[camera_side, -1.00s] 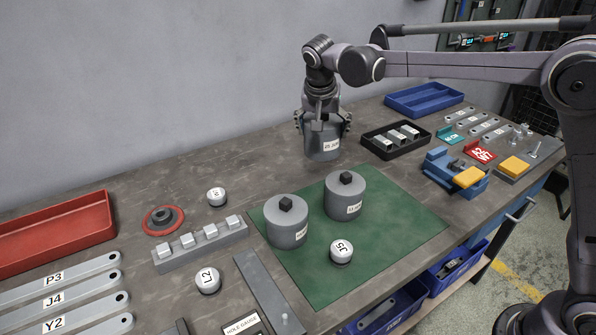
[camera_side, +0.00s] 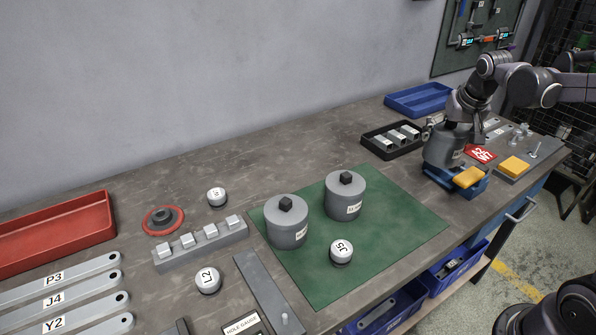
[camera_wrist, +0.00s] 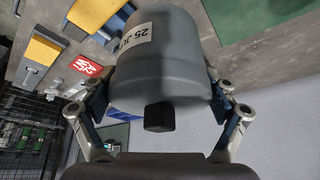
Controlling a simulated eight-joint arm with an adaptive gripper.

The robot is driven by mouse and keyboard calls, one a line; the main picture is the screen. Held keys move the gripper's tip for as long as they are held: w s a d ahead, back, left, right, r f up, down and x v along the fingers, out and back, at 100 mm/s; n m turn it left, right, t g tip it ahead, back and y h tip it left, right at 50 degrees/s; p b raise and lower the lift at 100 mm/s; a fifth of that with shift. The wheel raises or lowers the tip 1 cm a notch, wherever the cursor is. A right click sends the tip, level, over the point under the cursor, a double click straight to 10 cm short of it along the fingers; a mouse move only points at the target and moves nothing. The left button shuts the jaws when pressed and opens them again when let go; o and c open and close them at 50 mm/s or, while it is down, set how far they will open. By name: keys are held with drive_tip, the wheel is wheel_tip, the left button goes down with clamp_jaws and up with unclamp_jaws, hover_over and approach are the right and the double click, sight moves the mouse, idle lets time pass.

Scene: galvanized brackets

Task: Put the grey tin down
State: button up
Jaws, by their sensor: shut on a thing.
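The grey tin (camera_side: 441,152) is in my gripper (camera_side: 446,130) at the right of the bench in the side view. It overlaps the blue vise (camera_side: 474,189) there; whether it touches it I cannot tell. In the wrist view the tin (camera_wrist: 165,55) fills the middle, with a white label and a black knob, and the fingers of my gripper (camera_wrist: 160,105) close on its two sides. Two similar grey tins with black knobs, a left one (camera_side: 287,228) and a right one (camera_side: 345,200), stand on the green mat (camera_side: 400,225).
A black tray (camera_side: 378,147) of metal blocks and a blue tray (camera_side: 418,100) lie left of and behind the tin. Bare bench (camera_side: 290,160) is free behind the mat.

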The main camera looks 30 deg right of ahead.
drive_tip(key=shift+w+a+f, duration=1.3)
drive_tip(key=shift+a+f, duration=0.05)
drive_tip(key=shift+f, duration=0.5)
drive_tip(key=shift+w+a+f, duration=1.25)
drive_tip(key=shift+a+f, duration=0.15)
drive_tip(key=shift+f, duration=0.4)
drive_tip(key=shift+w+a+f, duration=1.3)
drive_tip(key=shift+a+f, duration=0.05)
drive_tip(key=shift+f, duration=0.5)
drive_tip(key=shift+f, duration=0.1)
drive_tip(key=o, duration=1.2)
drive_tip(key=shift+c, duration=0.2)
drive_tip(key=v, duration=1.2)
drive_tip(key=s+a+f+n+t+y, duration=0.1)
drive_tip(key=s+a+n, duration=0.2)
drive_tip(key=s, duration=0.3)
drive_tip(key=s+a+f+n+t+y, duration=0.1)
drive_tip(key=s+a+n+t, duration=0.1)
drive_tip(key=s+a+n, duration=0.2)
drive_tip(key=shift+s+a+n+y, duration=0.35)
drive_tip(key=shift+s+a, duration=0.2)
drive_tip(key=shift+s, duration=1.25)
